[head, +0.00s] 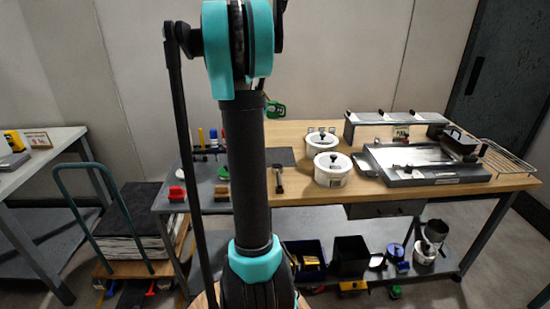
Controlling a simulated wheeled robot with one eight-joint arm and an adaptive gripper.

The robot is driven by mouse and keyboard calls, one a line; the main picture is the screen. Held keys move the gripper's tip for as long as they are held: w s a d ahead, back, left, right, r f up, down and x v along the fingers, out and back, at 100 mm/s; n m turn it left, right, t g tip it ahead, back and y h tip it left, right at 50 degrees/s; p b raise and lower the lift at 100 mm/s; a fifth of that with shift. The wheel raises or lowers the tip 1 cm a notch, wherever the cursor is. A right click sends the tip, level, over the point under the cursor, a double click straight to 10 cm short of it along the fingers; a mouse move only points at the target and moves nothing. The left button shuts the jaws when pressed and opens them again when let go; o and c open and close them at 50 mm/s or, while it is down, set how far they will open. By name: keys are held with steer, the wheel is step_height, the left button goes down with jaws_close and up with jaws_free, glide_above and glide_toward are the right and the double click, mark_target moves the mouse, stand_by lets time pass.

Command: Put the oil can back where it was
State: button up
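I cannot pick out the oil can with certainty. A green object with a loop-like handle (275,108) shows at the back of the workbench, partly hidden behind my arm; it may be the can, but it is too small to tell. My arm rises through the middle of the view and hides part of the bench. My gripper is outside the picture, so what it holds is not shown.
The wooden workbench (405,197) carries two white tubs (331,170) (321,143), a flat metal plate device (425,163) and a wire rack (507,164). Dark bins (350,256) sit on the lower shelf. A loaded trolley (125,222) and another table (50,146) stand left.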

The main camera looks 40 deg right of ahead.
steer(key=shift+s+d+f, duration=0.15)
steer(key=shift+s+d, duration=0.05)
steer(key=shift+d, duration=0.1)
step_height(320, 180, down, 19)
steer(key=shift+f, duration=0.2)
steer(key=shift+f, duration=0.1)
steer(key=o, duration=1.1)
